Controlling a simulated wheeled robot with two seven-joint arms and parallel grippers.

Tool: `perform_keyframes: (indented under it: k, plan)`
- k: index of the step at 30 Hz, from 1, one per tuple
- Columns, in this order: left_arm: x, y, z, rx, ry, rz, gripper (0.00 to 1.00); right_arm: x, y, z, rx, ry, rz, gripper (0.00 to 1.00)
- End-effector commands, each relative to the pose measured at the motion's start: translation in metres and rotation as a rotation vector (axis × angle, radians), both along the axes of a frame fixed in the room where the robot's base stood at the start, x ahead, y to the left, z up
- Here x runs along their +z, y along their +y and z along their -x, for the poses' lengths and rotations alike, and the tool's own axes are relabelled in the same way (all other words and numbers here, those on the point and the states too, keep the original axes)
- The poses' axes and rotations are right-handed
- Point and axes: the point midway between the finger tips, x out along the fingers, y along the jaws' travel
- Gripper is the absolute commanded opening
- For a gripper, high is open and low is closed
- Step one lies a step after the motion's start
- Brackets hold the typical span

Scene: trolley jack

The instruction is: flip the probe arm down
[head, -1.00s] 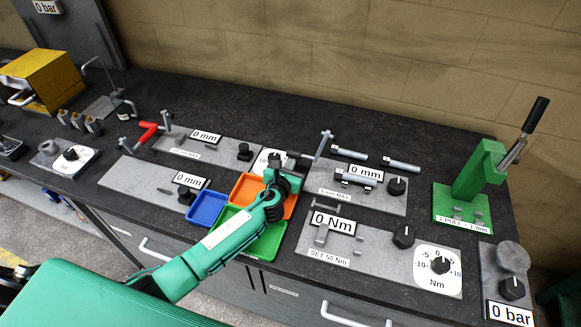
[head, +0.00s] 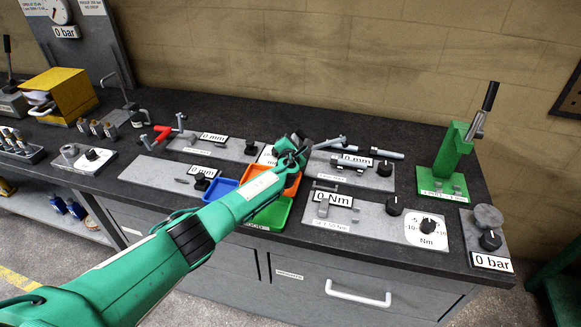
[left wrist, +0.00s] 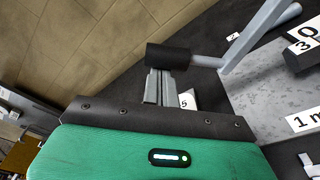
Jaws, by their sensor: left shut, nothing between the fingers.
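The probe arm (head: 328,143) is a grey bar at the left end of the right-hand 0 mm station (head: 376,182). It leans up and to the right, still raised off the plate. In the left wrist view the bar (left wrist: 254,36) joins a short rod with a black cylindrical grip (left wrist: 168,57). My left gripper (head: 303,150) is at the arm's left side, partly merged with it in the head view. In the left wrist view its closed fingers (left wrist: 157,86) end just below the black grip, empty; contact is unclear. My right gripper is out of view.
Loose bolts (head: 387,153) lie behind the station. Orange (head: 292,186) and green (head: 272,215) trays lie under my left forearm. A 0 Nm station (head: 370,220) is in front, and a green lever press (head: 452,150) stands at the right.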

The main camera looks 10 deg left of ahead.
Motion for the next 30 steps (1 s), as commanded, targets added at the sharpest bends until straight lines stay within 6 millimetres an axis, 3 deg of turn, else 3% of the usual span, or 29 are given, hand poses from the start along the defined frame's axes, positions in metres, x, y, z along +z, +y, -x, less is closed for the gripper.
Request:
perform_keyframes:
  k: [6,15,30]
  plan:
    - [0.017,-0.01,-0.008,-0.001,-0.007,-0.199,0.0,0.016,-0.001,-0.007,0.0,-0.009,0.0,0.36]
    - [0.026,-0.021,-0.008,0.0,-0.013,-0.411,0.0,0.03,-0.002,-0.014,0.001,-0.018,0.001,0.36]
    - [0.029,-0.029,-0.007,0.0,-0.013,-0.41,0.0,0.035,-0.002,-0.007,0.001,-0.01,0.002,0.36]
